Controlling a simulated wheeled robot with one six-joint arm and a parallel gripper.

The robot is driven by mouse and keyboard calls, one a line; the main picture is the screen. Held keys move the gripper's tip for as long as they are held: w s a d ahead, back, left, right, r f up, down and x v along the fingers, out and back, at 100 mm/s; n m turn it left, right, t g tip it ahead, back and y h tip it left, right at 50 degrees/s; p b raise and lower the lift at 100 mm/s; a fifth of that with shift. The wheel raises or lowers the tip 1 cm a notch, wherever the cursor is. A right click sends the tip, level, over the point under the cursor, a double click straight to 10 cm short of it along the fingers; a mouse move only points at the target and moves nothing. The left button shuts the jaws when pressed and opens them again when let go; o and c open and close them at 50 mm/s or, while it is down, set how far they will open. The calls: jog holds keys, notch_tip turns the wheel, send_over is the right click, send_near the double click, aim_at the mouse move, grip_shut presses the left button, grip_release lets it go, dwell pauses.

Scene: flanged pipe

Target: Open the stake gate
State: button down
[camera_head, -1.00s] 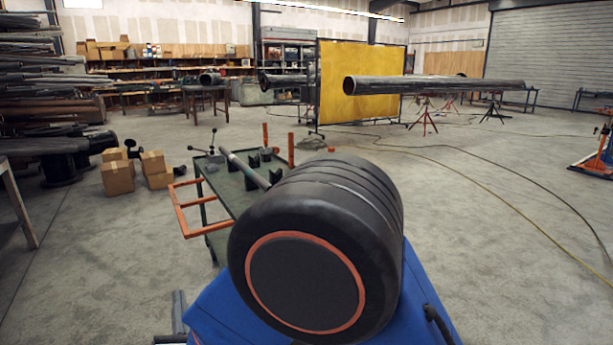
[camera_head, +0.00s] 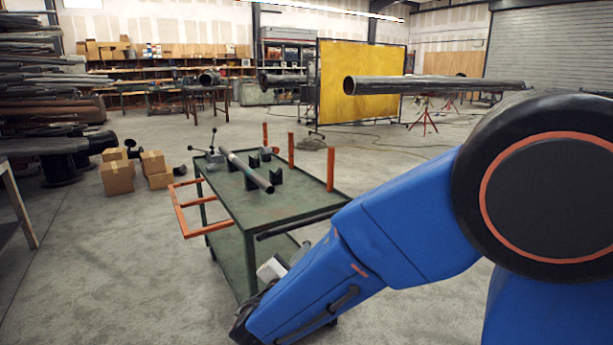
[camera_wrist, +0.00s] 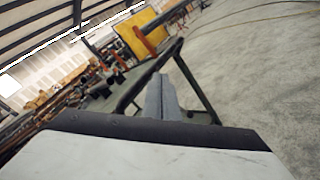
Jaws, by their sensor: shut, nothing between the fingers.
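The green cart (camera_head: 250,205) stands in the middle of the head view. An orange rectangular frame (camera_head: 180,215) sticks out from its left end, and upright orange stakes (camera_head: 330,168) stand along its right and far edges. I cannot tell which orange part is the stake gate. My gripper's grey fingers (camera_wrist: 162,97) are shut and empty in the wrist view, close to a dark rail (camera_wrist: 148,76), with an orange stake (camera_wrist: 145,38) beyond. In the head view my gripper is largely hidden by my blue arm, low beside the cart's near right side.
A dark bar (camera_head: 300,222) runs along the cart's right side. A pipe (camera_head: 245,170) rests on black V-blocks on the cart top. Cardboard boxes (camera_head: 117,178) stand at left. A long pipe (camera_head: 435,85) and a yellow screen (camera_head: 355,83) stand behind.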

jog(key=s+d+m+g+h, duration=0.1)
jog(key=s+d+m+g, duration=0.3)
jog(key=d, duration=0.6)
jog(key=s+d+m+g+h, duration=0.2)
jog(key=s+d+m+g, duration=0.15)
jog(key=d, duration=0.55)
jog(key=s+d+m+g+h, duration=0.1)
jog(key=s+d+m+g, duration=0.25)
jog(key=d, duration=0.65)
jog(key=s+d+f+m+g+y, duration=0.3)
jog(key=s+d+m, duration=0.25)
jog(key=s, duration=0.35)
jog(key=s+a+m+t+y, duration=0.1)
jog(key=s+a+m+y, duration=0.3)
jog(key=s+m+y, duration=0.2)
jog(key=shift+s+a+r+m, duration=0.15)
jog(key=shift+s+r+m, duration=0.2)
jog(key=shift+s, duration=0.85)
jog(key=c, duration=2.4)
grip_release()
jog(key=shift+a+r+t, duration=0.1)
jog(key=shift+a+t, duration=0.1)
jog(key=shift+t, duration=0.1)
jog(key=o, duration=0.6)
jog(key=shift+s+a+y, duration=0.1)
jog(key=shift+y, duration=0.2)
jog(key=shift+c, duration=0.2)
